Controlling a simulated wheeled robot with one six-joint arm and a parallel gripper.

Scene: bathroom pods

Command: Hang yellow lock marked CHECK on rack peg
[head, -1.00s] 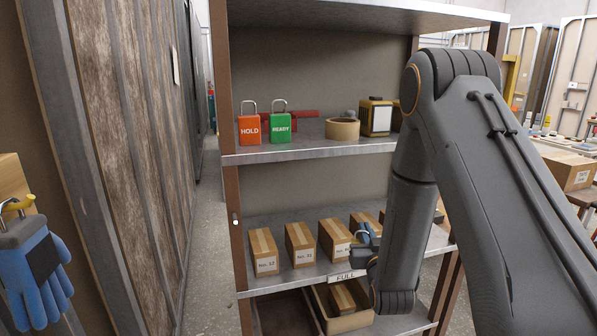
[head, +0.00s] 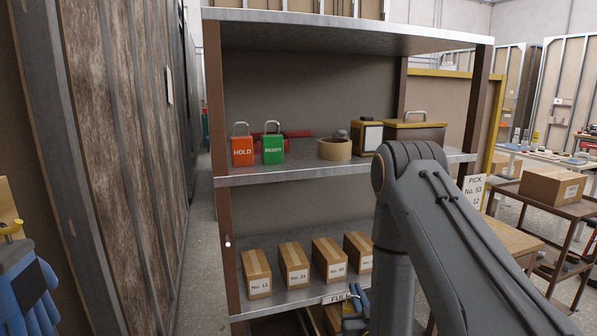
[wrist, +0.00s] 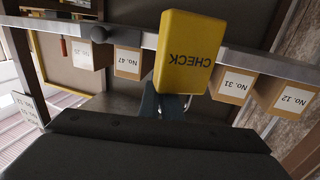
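The yellow lock marked CHECK (wrist: 188,52) is large in the wrist view, its lettering upside down there. My gripper (wrist: 165,104) is at its shackle end and appears shut on the shackle, which is mostly hidden by the fingers.
An orange HOLD lock (head: 242,151) and green READY lock (head: 273,149) stand on the upper shelf (head: 300,173) beside a tape roll (head: 335,149). Numbered cartons (head: 257,272) line the lower shelf. Blue gloves (head: 28,290) hang at the left. A cart (head: 545,200) stands right.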

